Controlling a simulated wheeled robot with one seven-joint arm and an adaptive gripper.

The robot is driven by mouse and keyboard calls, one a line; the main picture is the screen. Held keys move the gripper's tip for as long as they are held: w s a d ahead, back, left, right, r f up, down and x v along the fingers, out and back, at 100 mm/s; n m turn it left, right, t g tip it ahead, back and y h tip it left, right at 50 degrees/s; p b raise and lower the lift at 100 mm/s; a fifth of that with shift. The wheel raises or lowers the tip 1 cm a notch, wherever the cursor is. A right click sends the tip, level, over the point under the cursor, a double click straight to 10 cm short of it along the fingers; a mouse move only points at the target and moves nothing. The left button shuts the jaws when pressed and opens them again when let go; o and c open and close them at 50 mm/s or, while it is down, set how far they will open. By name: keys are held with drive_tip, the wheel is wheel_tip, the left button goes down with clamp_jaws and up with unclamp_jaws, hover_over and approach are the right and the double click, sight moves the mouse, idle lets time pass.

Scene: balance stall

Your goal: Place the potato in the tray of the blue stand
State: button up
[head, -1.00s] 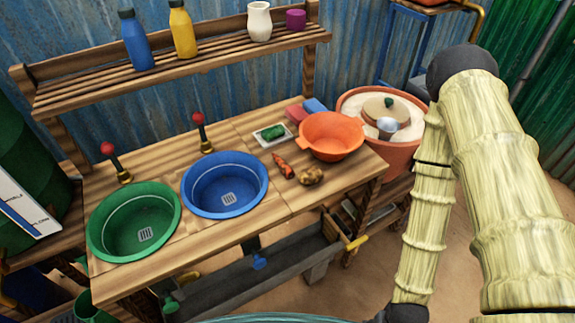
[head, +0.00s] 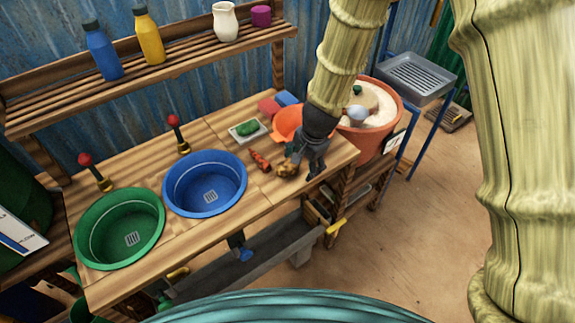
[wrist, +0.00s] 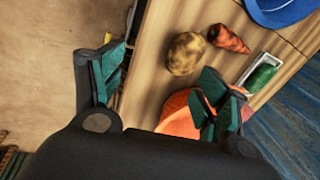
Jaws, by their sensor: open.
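The potato (head: 286,170) is brown and lumpy and lies on the wooden counter near its front right. It also shows in the wrist view (wrist: 185,53), just beyond and between my fingertips, not held. My gripper (head: 302,167) is open, pointing down at the counter beside the potato; its two teal-padded fingers (wrist: 164,64) stand apart in the wrist view. The blue stand (head: 385,130) has thin blue legs and bears a grey ribbed tray (head: 415,72) at the upper right, beyond the counter's right end. No thing shows in the tray.
A carrot (head: 259,160) lies left of the potato. An orange colander (head: 285,121) is behind, partly hidden by my arm. A small white dish (head: 238,135) holds a green vegetable. Blue (head: 205,165) and green (head: 112,205) basins are leftward. A terracotta pot (head: 385,143) stands before the stand.

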sight(289, 165)
wheel_tip(289, 165, up, 3)
drive_tip(key=w+a, duration=0.2)
drive_tip(key=shift+a+p+x, duration=0.2)
drive_tip(key=shift+p+x, duration=0.45)
drive_tip(key=shift+x, duration=2)
drive_tip(key=shift+a+p+x, duration=0.15)
drive_tip(key=shift+p+x, duration=0.5)
drive_tip(key=shift+x, duration=2)
drive_tip(key=c, duration=1.2)
drive_tip(key=shift+r, duration=0.15)
drive_tip(key=shift+c, duration=0.2)
